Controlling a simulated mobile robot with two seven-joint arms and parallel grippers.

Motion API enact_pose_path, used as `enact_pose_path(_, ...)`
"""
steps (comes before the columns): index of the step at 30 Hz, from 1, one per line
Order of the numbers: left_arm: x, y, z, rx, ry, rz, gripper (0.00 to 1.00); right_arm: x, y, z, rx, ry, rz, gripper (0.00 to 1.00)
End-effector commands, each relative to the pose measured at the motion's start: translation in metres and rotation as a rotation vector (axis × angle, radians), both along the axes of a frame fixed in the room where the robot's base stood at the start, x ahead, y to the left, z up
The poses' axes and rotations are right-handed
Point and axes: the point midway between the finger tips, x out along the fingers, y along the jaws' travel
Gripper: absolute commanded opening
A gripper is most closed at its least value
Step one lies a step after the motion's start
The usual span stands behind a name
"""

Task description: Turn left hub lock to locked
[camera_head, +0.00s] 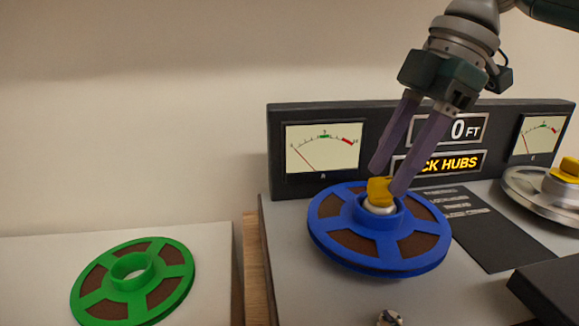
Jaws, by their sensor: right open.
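The left hub lock (380,190) is a yellow knob on a silver hub at the centre of the blue reel (336,230). The reel lies flat on the grey tape deck (290,264). My right gripper (383,182) comes down from the upper right with its two purple fingers apart at the yellow knob. One fingertip is behind it to the left and the other is to its right. I cannot tell whether the fingers touch it. The display (453,163) behind is partly hidden by a finger and shows "CK HUBS". My left gripper is not in view.
A green reel (93,283) lies on a white surface at the lower left. A silver reel (530,192) with another yellow knob (567,170) is at the right edge. Two meters stand on the back panel. A dark block (550,287) is at the lower right.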

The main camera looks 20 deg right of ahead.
Motion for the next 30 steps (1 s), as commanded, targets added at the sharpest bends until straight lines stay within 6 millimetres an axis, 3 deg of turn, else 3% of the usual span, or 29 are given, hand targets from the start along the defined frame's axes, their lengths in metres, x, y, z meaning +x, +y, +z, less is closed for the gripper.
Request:
enact_pose_path(3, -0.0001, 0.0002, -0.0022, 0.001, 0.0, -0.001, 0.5, 0.0002, 0.0034, -0.0088, -0.001, 0.002, 0.001, 0.53)
enact_pose_path(11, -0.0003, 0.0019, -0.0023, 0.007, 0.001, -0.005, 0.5, 0.0008, 0.004, -0.0098, -0.001, 0.001, 0.0, 0.53)
enact_pose_path(25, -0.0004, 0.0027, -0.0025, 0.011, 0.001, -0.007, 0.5, 0.0007, 0.0038, -0.0095, -0.001, 0.001, 0.0, 0.02)
enact_pose_path(30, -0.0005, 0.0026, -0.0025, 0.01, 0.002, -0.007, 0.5, 0.0006, 0.0037, -0.0094, -0.001, 0.001, 0.0, 0.0)
